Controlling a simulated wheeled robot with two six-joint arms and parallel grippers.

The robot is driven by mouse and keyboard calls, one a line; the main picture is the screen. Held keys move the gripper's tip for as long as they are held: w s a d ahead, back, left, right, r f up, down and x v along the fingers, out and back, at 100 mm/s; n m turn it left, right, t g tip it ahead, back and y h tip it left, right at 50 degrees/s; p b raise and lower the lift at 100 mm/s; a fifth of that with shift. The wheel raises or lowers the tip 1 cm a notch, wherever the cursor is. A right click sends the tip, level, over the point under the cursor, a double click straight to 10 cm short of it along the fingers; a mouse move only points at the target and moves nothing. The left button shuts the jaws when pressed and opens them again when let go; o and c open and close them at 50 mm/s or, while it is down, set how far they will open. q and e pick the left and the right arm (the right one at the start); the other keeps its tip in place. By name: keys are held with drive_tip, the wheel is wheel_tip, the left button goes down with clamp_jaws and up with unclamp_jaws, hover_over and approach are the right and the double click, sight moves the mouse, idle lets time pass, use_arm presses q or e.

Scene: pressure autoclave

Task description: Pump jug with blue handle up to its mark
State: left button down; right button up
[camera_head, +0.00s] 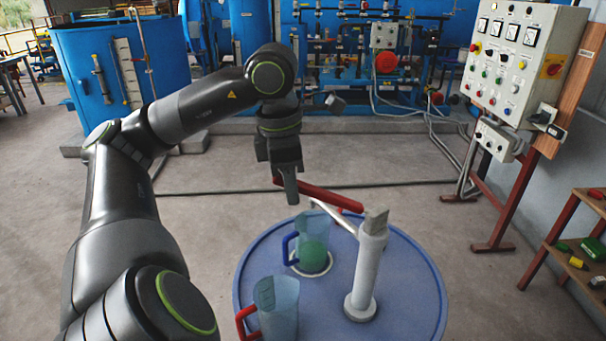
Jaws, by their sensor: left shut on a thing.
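The jug with the blue handle (312,236) stands upright on a white round pad on the blue drum top (405,300). It holds green liquid in its lower part; I cannot make out its mark. The white hand pump (367,272) stands to its right, with its thin spout (334,217) reaching over the jug. The pump's red lever (330,197) slopes up to the left. My left gripper (290,190) is shut on the lever's far left end, above the jug. A second jug, with a red handle (280,302), stands at the front and looks empty.
A control panel (525,60) on a red stand is at the right, beside a wooden shelf (590,250) with small items. Blue tanks (125,65) and piping stand at the back. The floor around the drum is clear.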

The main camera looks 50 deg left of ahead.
use_arm(q)
drive_tip(key=c, duration=1.3)
unclamp_jaws()
use_arm(e)
drive_tip(key=shift+s, duration=0.5)
drive_tip(key=shift+w, duration=0.1)
use_arm(q)
drive_tip(key=shift+r, duration=0.5)
drive_tip(key=r+p, duration=0.1)
drive_tip(key=r, duration=0.4)
drive_tip(key=shift+s+a+r+p, duration=0.15)
drive_tip(key=shift+s+a+p, duration=0.05)
drive_tip(key=shift+p, duration=0.2)
drive_tip(key=r+p, duration=0.2)
drive_tip(key=r, duration=0.1)
drive_tip(key=s+r+p, duration=0.1)
drive_tip(key=r+p, duration=0.2)
drive_tip(key=r, duration=0.1)
drive_tip(key=r+p, duration=0.3)
drive_tip(key=r, duration=0.1)
drive_tip(key=shift+s+a, duration=0.15)
drive_tip(key=shift+a, duration=0.25)
use_arm(e)
wheel_tip(320, 180, up, 10)
drive_tip(key=shift+d+r, duration=0.15)
